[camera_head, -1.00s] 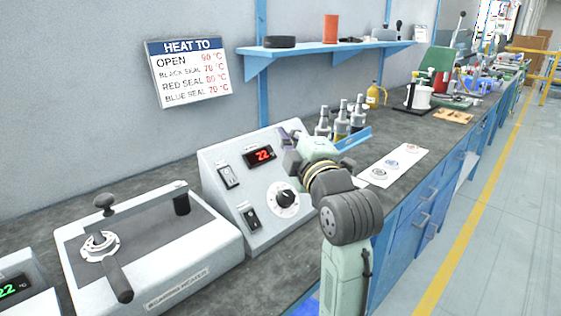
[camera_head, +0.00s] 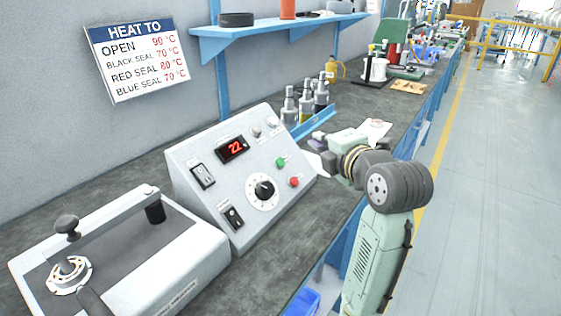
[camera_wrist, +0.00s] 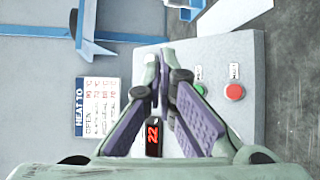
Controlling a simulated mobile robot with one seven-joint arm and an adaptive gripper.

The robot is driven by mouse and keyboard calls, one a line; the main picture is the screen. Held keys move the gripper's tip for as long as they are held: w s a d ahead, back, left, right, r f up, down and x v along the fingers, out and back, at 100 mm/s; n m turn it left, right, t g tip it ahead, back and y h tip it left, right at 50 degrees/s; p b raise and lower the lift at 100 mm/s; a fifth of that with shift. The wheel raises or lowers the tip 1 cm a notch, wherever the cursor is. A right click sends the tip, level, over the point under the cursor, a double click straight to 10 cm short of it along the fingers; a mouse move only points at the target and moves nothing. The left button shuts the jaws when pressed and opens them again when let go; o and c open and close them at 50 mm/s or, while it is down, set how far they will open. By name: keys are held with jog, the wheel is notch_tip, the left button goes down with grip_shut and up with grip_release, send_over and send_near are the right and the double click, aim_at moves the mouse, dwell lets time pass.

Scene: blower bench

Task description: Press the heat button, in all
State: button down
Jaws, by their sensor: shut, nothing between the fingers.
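The sloped control panel (camera_head: 222,175) stands on the bench at centre-left in the head view. It carries a green button (camera_head: 280,162), a red button (camera_head: 294,182), a dial (camera_head: 263,189), two rocker switches and a red display (camera_head: 232,149) reading 22. The wrist view also shows the green button (camera_wrist: 199,88), partly behind a finger, and the red button (camera_wrist: 234,92). Small labels beside them are too small to read. My gripper (camera_head: 318,140) is shut and empty, to the right of the panel and apart from the buttons; its purple-padded fingers (camera_wrist: 165,85) show in the wrist view.
A bearing heater (camera_head: 130,250) stands left of the panel. Several bottles (camera_head: 305,100) stand behind the panel in a blue tray. A wall sign (camera_head: 137,58) lists heating temperatures. A blue shelf (camera_head: 270,32) juts over the bench. The aisle at right is clear.

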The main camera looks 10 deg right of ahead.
aim_at(280, 162)
jog(key=shift+w+a+f+b, duration=0.7)
jog(key=shift+w+a+f, duration=0.05)
jog(key=shift+f, duration=0.3)
jog(key=shift+w+a+f+b, duration=0.65)
jog(key=shift+w+a+f, duration=0.1)
jog(key=shift+f, duration=0.25)
jog(key=shift+w+a+f+b, duration=0.7)
jog(key=shift+w+a+f, duration=0.05)
jog(key=shift+f, duration=0.3)
jog(key=shift+w+a+f+b, duration=0.2)
jog(key=shift+f+b, duration=0.05)
jog(key=shift+b, duration=0.05)
jog(key=shift+w+a+f+b, duration=0.2)
jog(key=shift+f+b, duration=0.1)
jog(key=shift+s+d+r+p, duration=0.35)
jog(key=shift+s+r, duration=0.05)
jog(key=shift+r, duration=0.15)
dwell(0.3)
